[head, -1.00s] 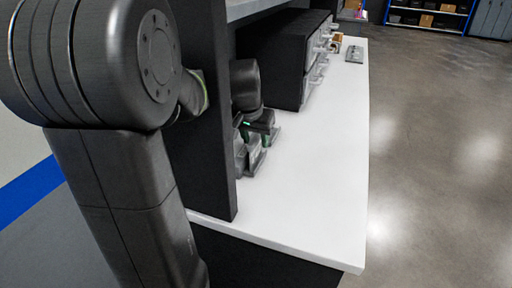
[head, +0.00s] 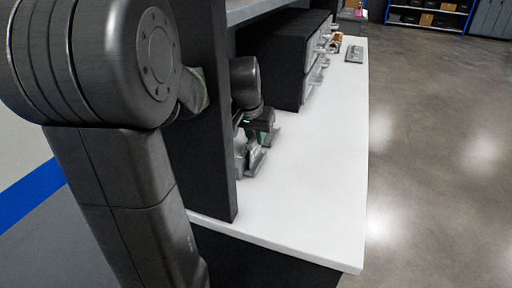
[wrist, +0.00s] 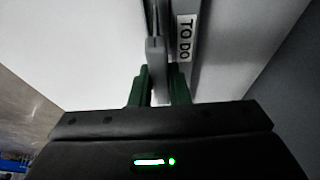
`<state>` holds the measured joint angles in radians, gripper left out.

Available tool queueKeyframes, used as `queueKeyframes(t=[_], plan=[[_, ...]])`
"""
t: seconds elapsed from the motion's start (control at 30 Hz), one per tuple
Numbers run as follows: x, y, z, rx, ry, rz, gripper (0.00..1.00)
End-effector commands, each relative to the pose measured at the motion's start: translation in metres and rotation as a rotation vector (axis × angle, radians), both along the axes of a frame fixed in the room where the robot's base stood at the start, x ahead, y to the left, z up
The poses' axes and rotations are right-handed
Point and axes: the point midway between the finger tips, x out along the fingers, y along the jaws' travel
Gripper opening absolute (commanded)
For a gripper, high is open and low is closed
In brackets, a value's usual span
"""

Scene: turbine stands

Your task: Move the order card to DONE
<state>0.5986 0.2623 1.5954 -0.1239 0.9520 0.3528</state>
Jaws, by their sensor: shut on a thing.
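My gripper (wrist: 158,92) has green fingers, closed on a thin grey upright piece seen nearly edge-on, which I take to be the order card (wrist: 156,58). A TO DO label (wrist: 186,38) is just right of it in the wrist view, on a grey strip. In the head view my gripper (head: 257,139) is low over the white counter, beside the dark upright panel, among small grey holders (head: 252,160). The card's face cannot be made out, nor whether it still touches its holder. No DONE label can be read in either view.
The dark upright panel (head: 205,130) stands close on the left, hiding part of my arm. A dark drawer unit (head: 285,65) with clear bins stands farther back. The white counter (head: 310,190) is clear in front; a small grey item (head: 355,54) lies at its far end.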

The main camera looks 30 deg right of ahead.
Motion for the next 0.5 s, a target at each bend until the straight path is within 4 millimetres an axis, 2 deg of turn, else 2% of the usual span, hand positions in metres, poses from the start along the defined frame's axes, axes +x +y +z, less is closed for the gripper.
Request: queueKeyframes(t=[0.27, 0.5], plan=[[0.0, 0.0, 0.002, 0.0, 0.0, 0.0, 0.0], [0.0, 0.0, 0.015, -0.001, -0.001, 0.0, 0.0]])
